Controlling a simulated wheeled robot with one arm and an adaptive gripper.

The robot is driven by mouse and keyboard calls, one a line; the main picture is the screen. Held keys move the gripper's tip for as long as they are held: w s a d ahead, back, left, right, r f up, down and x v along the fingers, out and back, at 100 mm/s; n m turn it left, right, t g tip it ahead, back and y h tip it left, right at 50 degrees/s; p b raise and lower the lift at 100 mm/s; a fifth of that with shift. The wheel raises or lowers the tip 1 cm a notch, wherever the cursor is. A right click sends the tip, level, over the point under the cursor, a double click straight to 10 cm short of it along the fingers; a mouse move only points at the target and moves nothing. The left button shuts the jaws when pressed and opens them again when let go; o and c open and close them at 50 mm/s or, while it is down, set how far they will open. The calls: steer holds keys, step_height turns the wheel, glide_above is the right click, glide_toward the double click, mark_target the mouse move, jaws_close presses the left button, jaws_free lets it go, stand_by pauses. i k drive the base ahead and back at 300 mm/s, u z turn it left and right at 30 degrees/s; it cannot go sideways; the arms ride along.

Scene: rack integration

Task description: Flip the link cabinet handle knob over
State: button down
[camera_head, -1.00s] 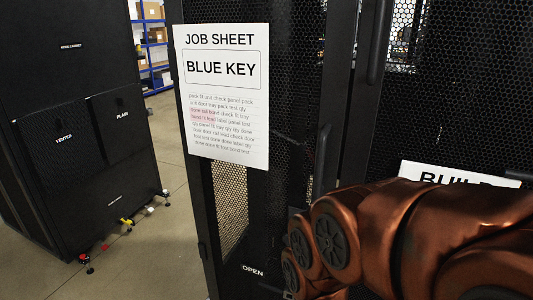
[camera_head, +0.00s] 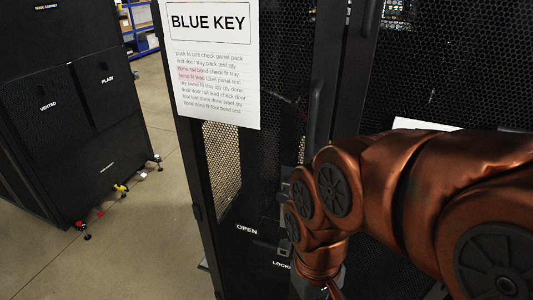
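The black cabinet door (camera_head: 222,205) with mesh panels stands in the middle. Low on it is an "OPEN" label (camera_head: 246,229) and, to the lower right, a partly covered label (camera_head: 281,265) that seems to read "LOCKED". A small dark fitting with a light spot (camera_head: 283,252) sits between these labels, left of my wrist; I cannot tell for sure that it is the handle knob or how it is turned. My copper arm comes in from the right. Its end bends down at the bottom edge, where a small part of my gripper (camera_head: 333,291) may show; its fingers cannot be made out.
A "BLUE KEY" job sheet (camera_head: 211,70) hangs on the cabinet. Another white sheet (camera_head: 424,124) is mostly behind my arm. A dark cabinet (camera_head: 75,110) marked "VENTED" and "PLAIN" stands at the left, with small coloured items (camera_head: 121,188) by its base. Floor (camera_head: 160,230) between is clear.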

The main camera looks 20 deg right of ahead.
mark_target(282, 195)
steer(key=u, duration=0.3)
steer(key=k, duration=1.05)
steer(key=u, duration=1.4)
steer(key=i, duration=1.05)
steer(key=z, duration=0.3)
